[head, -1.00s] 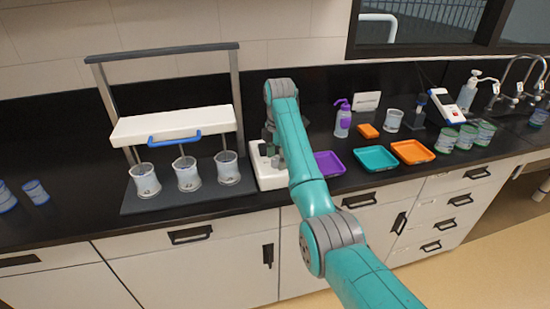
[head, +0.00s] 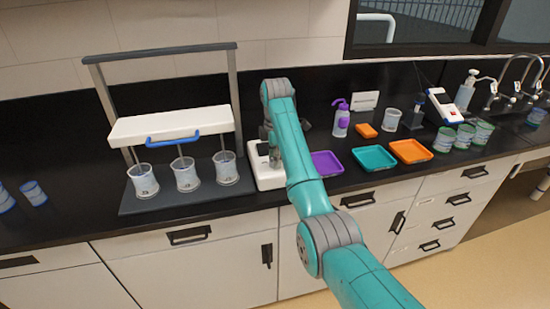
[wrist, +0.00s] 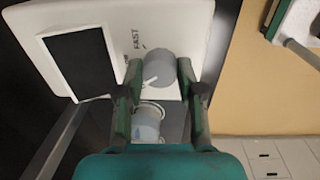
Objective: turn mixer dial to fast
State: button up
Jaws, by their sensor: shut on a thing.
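The white mixer (head: 266,178) stands on the black counter, mostly behind my arm in the head view. It fills the upper left of the wrist view, with a dark panel (wrist: 80,64) on its top. The grey round dial (wrist: 159,66) sits beside the panel, with a short white mark at its lower left. The word FAST (wrist: 137,38) is printed above and left of the dial. Another label left of the dial is partly hidden by a finger. My gripper (wrist: 159,72) is shut on the dial, a finger on each side.
A rack (head: 135,205) with three beakers (head: 186,174) stands just left of the mixer; a beaker (wrist: 147,122) shows between my fingers. Right of my arm are purple (head: 327,163), teal (head: 374,158) and orange (head: 411,151) trays. A wash bottle (head: 341,120) stands behind them.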

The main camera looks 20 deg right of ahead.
jog(key=m, duration=0.4)
jog(key=shift+m, duration=0.3)
jog(key=m, duration=0.3)
jog(key=shift+a+m, duration=0.1)
jog(key=shift+m, duration=0.3)
jog(key=m, duration=0.4)
jog(key=shift+h, duration=0.3)
jog(key=shift+m+g, duration=0.3)
jog(key=shift+m, duration=1.9)
jog(key=shift+f, duration=0.1)
jog(key=o, duration=1.1)
jog(key=shift+o, duration=0.2)
